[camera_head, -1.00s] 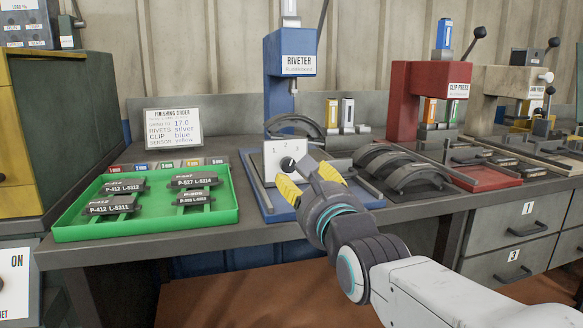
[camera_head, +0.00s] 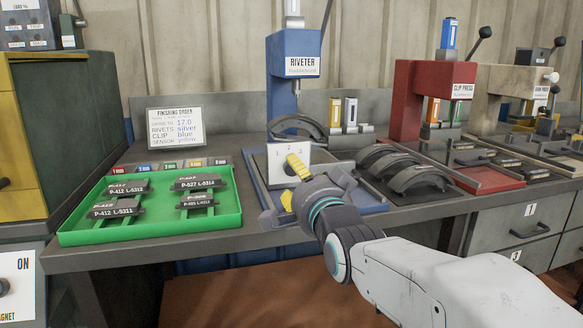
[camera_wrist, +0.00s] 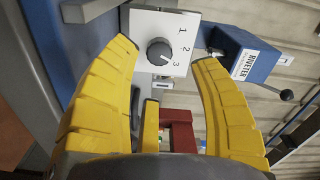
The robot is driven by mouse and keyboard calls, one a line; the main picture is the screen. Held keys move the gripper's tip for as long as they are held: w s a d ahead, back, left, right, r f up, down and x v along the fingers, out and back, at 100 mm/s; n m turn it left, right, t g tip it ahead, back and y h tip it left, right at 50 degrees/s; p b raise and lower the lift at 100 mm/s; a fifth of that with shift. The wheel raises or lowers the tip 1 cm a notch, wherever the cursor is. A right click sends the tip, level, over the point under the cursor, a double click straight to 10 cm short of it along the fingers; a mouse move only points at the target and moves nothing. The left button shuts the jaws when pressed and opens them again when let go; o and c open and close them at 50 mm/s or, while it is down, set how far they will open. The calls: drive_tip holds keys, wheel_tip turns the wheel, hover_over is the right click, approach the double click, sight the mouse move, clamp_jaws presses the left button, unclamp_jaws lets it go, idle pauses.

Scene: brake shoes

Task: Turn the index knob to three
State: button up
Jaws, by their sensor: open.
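The index knob (camera_wrist: 159,51) is a dark round dial on a white plate (camera_wrist: 146,22) marked 1, 2 and 3. In the wrist view a small light mark on it appears to point toward the 3. In the head view the plate (camera_head: 275,166) stands on the blue riveter's base, and a yellow finger hides the knob. My gripper (camera_head: 292,184) is open in front of the plate. In the wrist view its yellow fingertips (camera_wrist: 163,52) show on either side of the knob, apart from it, with nothing held. I cannot tell the remaining depth.
The blue riveter (camera_head: 293,60) rises behind the plate. A green tray (camera_head: 235,214) with several labelled brake shoes lies to the left. Curved shoes (camera_head: 415,178) sit to the right, before the red clip press (camera_head: 410,95). A finishing order card (camera_head: 175,128) stands behind the tray.

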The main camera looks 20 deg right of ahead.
sight(292, 169)
drive_tip(key=shift+w+b, duration=0.45)
drive_tip(key=shift+w, duration=2.95)
clamp_jaws()
drive_tip(key=shift+f+m+b, duration=0.1)
drive_tip(key=shift+m+b, duration=0.6)
drive_tip(key=shift+m, duration=0.5)
drive_tip(key=shift+m+b, duration=0.35)
drive_tip(key=shift+m, duration=0.75)
unclamp_jaws()
